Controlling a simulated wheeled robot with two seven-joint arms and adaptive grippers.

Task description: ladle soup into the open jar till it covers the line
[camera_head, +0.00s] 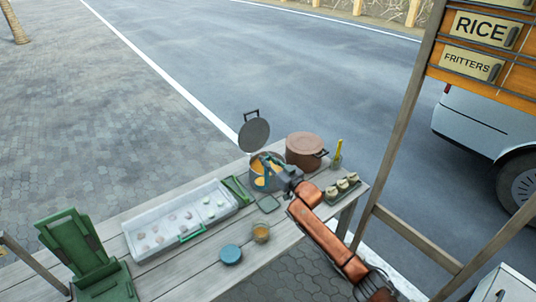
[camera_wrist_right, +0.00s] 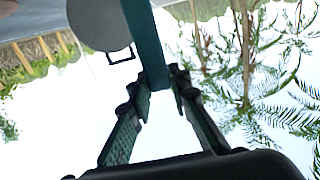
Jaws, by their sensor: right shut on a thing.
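The soup pot (camera_head: 256,184) stands at the far side of the table, with orange soup (camera_head: 259,180) in it and its round grey lid (camera_head: 254,134) raised behind. My right gripper (camera_head: 272,164) is over the pot, shut on the teal ladle handle (camera_wrist_right: 150,45). The ladle's bowl is hard to make out at the pot. The small glass jar (camera_head: 261,232) stands open near the front edge, with some orange-brown colour in it. Its line is too small to see. My left gripper is not in view.
A teal round container (camera_head: 231,254) is left of the jar. A white tray (camera_head: 161,252) of small pieces lies further left, beside a green stand (camera_head: 75,240). A brown lidded pot (camera_head: 305,149) and a green tray (camera_head: 343,189) of small items are on the right.

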